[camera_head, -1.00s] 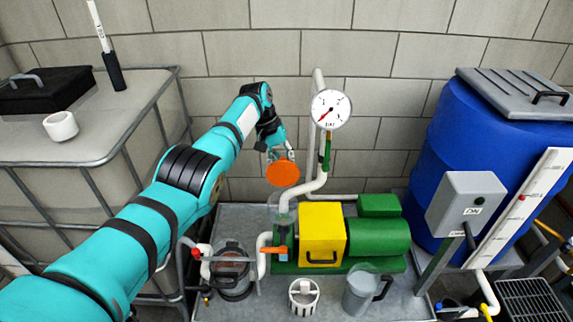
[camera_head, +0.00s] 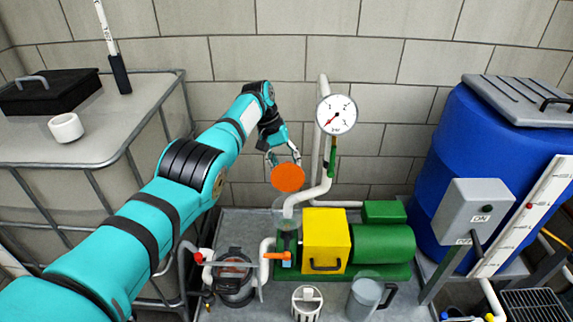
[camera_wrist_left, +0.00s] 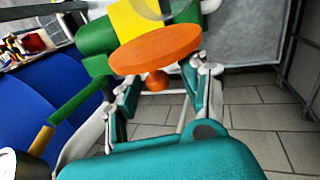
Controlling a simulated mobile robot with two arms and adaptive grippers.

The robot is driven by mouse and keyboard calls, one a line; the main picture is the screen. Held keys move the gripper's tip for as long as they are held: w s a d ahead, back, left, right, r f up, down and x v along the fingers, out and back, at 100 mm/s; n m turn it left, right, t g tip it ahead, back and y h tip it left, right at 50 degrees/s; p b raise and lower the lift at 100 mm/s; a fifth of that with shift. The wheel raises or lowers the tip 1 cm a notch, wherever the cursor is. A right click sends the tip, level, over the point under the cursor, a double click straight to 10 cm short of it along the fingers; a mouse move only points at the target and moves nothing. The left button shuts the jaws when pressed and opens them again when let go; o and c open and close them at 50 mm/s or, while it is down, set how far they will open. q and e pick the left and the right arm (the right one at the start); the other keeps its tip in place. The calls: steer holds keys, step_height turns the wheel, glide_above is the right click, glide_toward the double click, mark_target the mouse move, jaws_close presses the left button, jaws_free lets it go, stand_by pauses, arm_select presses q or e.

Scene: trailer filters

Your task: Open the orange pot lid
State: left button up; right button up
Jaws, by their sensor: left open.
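The round orange lid (camera_head: 288,178) stands tilted up with its flat face toward the head camera, above and behind the clear pot (camera_head: 284,207) at the green pump. In the left wrist view the lid (camera_wrist_left: 155,50) has a round orange knob (camera_wrist_left: 157,80) on its side toward my gripper. My left gripper (camera_head: 284,159) is at the lid's far side by the wall. It is open; in the left wrist view its fingers (camera_wrist_left: 160,82) stand apart on either side of the knob, with gaps visible. My right gripper is not in view.
A pressure gauge (camera_head: 337,114) on a white pipe (camera_head: 328,165) stands just right of the lid. The yellow and green pump (camera_head: 326,238) is below right. A blue barrel (camera_head: 437,163) is at right, a white tank (camera_head: 145,125) at left. A strainer (camera_head: 307,300) and jug (camera_head: 363,298) stand in front.

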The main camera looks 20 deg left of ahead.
arm_select(q)
steer(key=shift+d+f, duration=0.15)
steer(key=shift+f, duration=0.05)
steer(key=shift+w, duration=0.1)
steer(key=v, duration=1.2)
